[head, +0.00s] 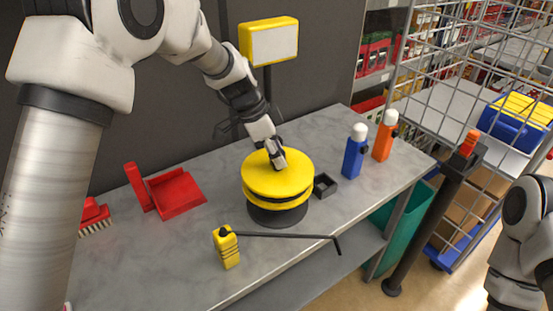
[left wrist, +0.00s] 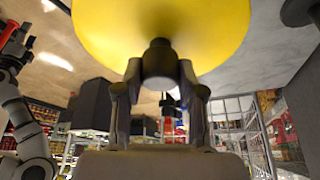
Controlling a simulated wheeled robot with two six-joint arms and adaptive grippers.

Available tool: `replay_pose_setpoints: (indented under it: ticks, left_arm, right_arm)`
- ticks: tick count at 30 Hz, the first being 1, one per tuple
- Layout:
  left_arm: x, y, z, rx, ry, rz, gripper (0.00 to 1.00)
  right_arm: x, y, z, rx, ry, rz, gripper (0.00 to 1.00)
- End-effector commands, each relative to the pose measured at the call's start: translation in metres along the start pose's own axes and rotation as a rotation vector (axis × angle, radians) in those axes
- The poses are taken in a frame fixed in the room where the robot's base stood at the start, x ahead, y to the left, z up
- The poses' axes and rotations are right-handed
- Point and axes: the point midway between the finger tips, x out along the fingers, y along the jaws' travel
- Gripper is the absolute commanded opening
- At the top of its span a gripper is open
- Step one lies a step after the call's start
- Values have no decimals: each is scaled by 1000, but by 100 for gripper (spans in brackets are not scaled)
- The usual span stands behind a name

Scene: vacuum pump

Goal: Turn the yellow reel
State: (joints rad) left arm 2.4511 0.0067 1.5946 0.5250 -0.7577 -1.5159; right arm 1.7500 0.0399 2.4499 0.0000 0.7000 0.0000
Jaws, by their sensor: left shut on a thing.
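The yellow reel (head: 262,182) sits on a dark round base on the grey workbench. It has a flat yellow top disc, with a second yellow band below. My left gripper (head: 277,160) reaches down onto the top of the reel, right of its centre. In the left wrist view the yellow disc (left wrist: 110,30) fills the top, and my left gripper (left wrist: 159,72) is shut on a dark knob (left wrist: 159,52) that stands out from the disc. In the head view the fingers largely hide this knob.
A yellow bottle with a black rod (head: 227,248) stands in front of the reel. A small black box (head: 325,186) is right beside it. Blue (head: 355,153) and orange (head: 384,138) bottles stand farther right. A red dustpan (head: 176,193) lies left. A yellow-framed sign (head: 270,43) rises behind.

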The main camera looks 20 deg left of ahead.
Motion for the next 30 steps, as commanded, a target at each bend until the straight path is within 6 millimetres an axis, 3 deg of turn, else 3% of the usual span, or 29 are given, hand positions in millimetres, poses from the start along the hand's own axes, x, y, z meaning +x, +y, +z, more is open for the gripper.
replay_pose_setpoints:
  ticks: [1,6,13,14,15,25,30]
  left_arm:
    - [10,0,4,62,-1,30,0]
    - [5,2,3,200,-3,91,0]
    - [6,3,3,200,-5,94,0]
    - [6,3,3,200,-5,95,49]
    - [5,3,3,200,-5,94,63]
    - [1,1,1,200,-2,87,64]
    - [-21,-2,0,199,1,84,64]
  right_arm:
    - [14,0,0,0,-1,0,66]
    - [14,0,0,0,0,0,66]
    - [13,0,0,0,0,0,66]
    - [13,0,0,0,0,0,66]
    - [13,0,0,0,0,0,66]
    - [12,0,0,0,0,0,66]
    - [12,0,0,0,0,0,66]
